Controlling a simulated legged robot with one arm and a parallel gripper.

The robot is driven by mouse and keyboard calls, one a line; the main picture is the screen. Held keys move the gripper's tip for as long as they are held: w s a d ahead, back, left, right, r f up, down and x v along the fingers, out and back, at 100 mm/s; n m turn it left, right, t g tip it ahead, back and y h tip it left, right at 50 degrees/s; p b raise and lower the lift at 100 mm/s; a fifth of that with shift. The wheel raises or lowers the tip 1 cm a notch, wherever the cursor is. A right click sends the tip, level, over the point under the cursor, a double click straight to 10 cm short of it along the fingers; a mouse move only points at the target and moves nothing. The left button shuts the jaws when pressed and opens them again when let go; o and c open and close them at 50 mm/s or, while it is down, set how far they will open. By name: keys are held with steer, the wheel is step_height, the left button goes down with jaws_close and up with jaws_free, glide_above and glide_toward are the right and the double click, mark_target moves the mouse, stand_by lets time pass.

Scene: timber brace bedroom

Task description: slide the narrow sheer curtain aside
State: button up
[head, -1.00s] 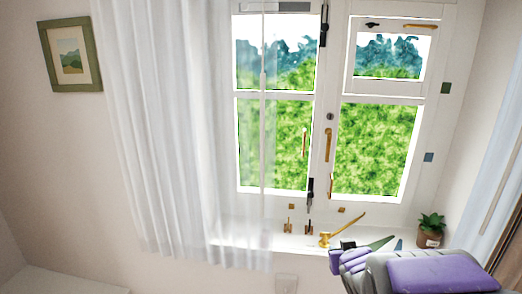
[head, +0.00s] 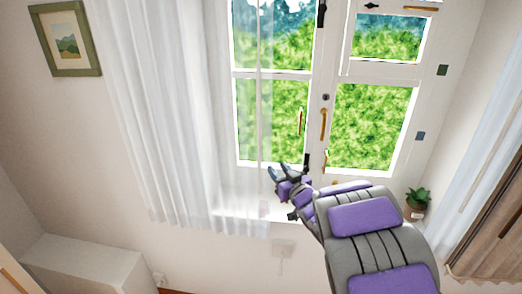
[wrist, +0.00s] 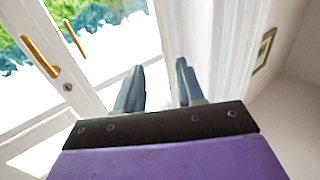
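The sheer white curtain (head: 165,120) hangs over the left side of the window in the head view, its right edge a thin see-through strip in front of the left pane. In the wrist view the curtain (wrist: 235,50) shows as pale vertical folds right of the fingers. My gripper (head: 284,171) is raised in front of the lower window, just right of the curtain's edge. In the wrist view its two fingers (wrist: 157,80) stand apart with nothing clear between them. Whether a finger touches the curtain I cannot tell.
The window has gold handles (head: 323,124) and a sill with a potted plant (head: 417,198) at right. A framed picture (head: 67,40) hangs at left. A white cabinet (head: 85,265) stands low left. Another curtain (head: 490,150) hangs at far right.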

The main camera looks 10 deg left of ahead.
mark_target(260, 153)
steer(key=x, duration=0.4)
steer(key=p+x, duration=0.1)
steer(key=x, duration=0.4)
steer(key=a+p+x, duration=0.1)
steer(key=x, duration=0.3)
steer(key=shift+a+f, duration=0.1)
steer(key=shift+a, duration=0.05)
steer(key=shift+d, duration=0.2)
jaws_close()
